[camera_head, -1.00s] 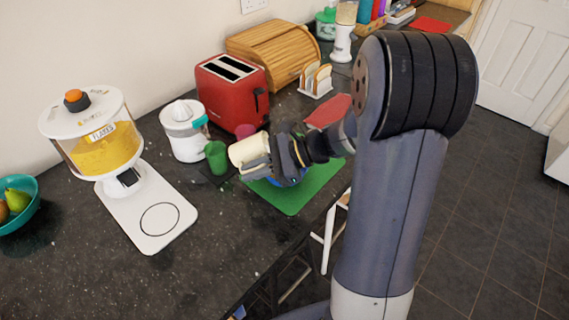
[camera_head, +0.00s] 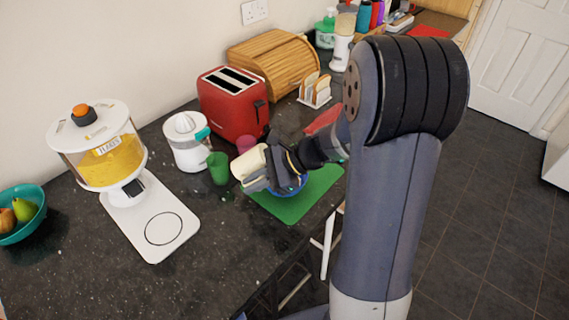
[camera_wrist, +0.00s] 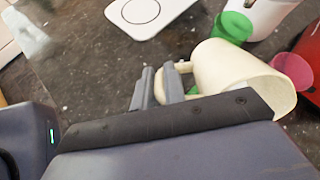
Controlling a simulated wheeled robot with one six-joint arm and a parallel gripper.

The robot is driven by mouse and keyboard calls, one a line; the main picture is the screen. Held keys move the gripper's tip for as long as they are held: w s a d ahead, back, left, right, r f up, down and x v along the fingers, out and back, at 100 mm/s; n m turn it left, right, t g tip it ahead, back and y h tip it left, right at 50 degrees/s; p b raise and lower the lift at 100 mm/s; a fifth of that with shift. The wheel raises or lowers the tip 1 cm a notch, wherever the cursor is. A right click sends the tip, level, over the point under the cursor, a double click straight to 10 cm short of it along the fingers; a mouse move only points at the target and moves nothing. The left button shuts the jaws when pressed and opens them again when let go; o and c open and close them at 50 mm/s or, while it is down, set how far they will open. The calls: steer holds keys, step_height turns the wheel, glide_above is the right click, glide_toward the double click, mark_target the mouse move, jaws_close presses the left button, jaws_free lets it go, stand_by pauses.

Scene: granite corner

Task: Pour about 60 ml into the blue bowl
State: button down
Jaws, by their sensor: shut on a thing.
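My gripper (camera_wrist: 163,88) is shut on the handle of a cream jug (camera_wrist: 238,77). In the head view the cream jug (camera_head: 247,163) is in my gripper (camera_head: 262,172), tilted, over the left part of the green mat. The blue bowl (camera_head: 297,187) stands on the green mat (camera_head: 292,212), mostly hidden behind my gripper. The bowl does not show in the wrist view. No stream of liquid is visible, and I cannot see how much is in the jug or the bowl.
A green cup (camera_head: 218,168) and a pink cup (camera_head: 245,144) stand close to the jug. Behind them are a white juicer (camera_head: 187,142) and a red toaster (camera_head: 232,105). A flakes dispenser (camera_head: 165,222) and a teal fruit bowl (camera_head: 28,228) stand left. The front-left counter is clear.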

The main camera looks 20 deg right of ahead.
steer(key=shift+a+r+h+p, duration=0.1)
steer(key=shift+r+h+p, duration=0.35)
steer(key=shift+h+p, duration=0.05)
steer(key=shift+f, duration=0.3)
steer(key=shift+r+g+h+p, duration=0.3)
steer(key=shift+r+h+p, duration=0.2)
steer(key=shift+p, duration=0.55)
steer(key=p, duration=0.1)
steer(key=h+p, duration=0.1)
steer(key=p, duration=0.1)
steer(key=shift+w+a+f+h, duration=0.1)
steer(key=shift+a+h, duration=0.05)
steer(key=shift+h, duration=0.15)
steer(key=shift+a+f+h, duration=0.15)
steer(key=shift+f+h, duration=0.15)
steer(key=shift+f, duration=0.1)
steer(key=shift+a+p, duration=0.1)
steer(key=shift+p, duration=0.25)
